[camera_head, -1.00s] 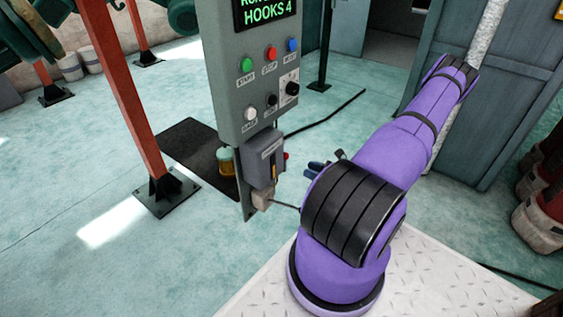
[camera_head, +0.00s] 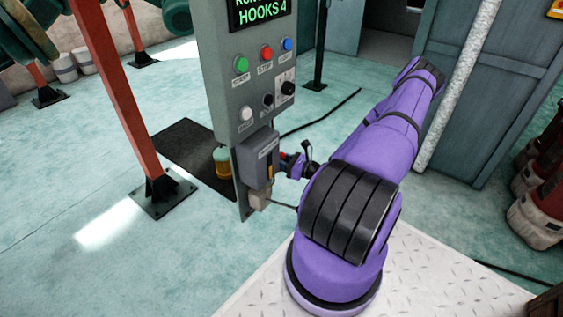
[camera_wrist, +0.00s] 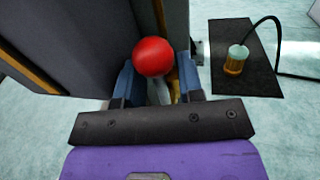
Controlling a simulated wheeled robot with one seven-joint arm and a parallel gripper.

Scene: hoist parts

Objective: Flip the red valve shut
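The red valve shows in the wrist view as a round red knob (camera_wrist: 153,57) beside a dark grey box. In the head view only a small red bit of it (camera_head: 283,157) shows at the right side of the grey box (camera_head: 260,160) under the control panel. My gripper (camera_wrist: 158,82) has its two blue fingers spread, one on each side of the knob, with gaps that look visible. In the head view my gripper (camera_head: 288,165) is right at the box's side. The fingertips and the valve's lever are mostly hidden there.
The control panel (camera_head: 230,85) with several buttons stands above the box. An amber-bottomed cup (camera_head: 222,165) is left of the box, above a dark floor mat (camera_head: 180,150). A red post (camera_head: 115,90) stands left. A black cable (camera_head: 325,115) lies on the floor.

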